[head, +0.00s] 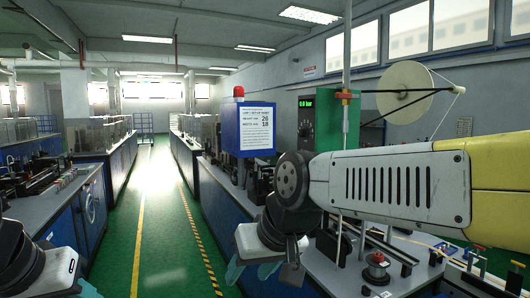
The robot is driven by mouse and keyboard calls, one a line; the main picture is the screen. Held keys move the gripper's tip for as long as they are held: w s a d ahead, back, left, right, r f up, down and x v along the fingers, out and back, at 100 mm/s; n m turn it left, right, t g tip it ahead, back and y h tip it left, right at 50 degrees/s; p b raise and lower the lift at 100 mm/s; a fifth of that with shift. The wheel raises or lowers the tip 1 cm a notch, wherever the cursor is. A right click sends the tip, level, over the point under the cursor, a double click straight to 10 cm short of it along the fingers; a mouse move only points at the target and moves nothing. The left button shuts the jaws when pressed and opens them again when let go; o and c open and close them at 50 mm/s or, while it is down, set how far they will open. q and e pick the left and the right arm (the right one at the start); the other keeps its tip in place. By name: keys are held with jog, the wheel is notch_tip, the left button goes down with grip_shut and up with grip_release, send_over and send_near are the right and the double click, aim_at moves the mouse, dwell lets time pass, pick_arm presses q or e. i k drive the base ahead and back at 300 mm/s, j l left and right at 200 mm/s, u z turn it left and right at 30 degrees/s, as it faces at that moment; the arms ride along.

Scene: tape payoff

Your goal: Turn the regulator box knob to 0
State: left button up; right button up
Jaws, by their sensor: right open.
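The regulator box (322,118) is a dark green box on a post, right of centre, with a small lit green display; its digits are too small to read surely. A dark round knob (305,130) is on its front face, and its setting cannot be made out. My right arm crosses in front of the box's lower part. My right gripper (252,268) points down, with teal fingers apart, low and left of the box and away from the knob. My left gripper (84,290) shows only partly at the bottom left edge; its fingers are mostly cut off.
A blue box (230,130) with a red lamp and white notice stands left of the regulator box. A cream reel (405,90) is at upper right. Small fittings, including a red-topped spool (377,262), stand on the grey bench. A green aisle (160,220) runs at left.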

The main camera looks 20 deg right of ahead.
aim_at(304, 132)
jog(key=z, duration=1.15)
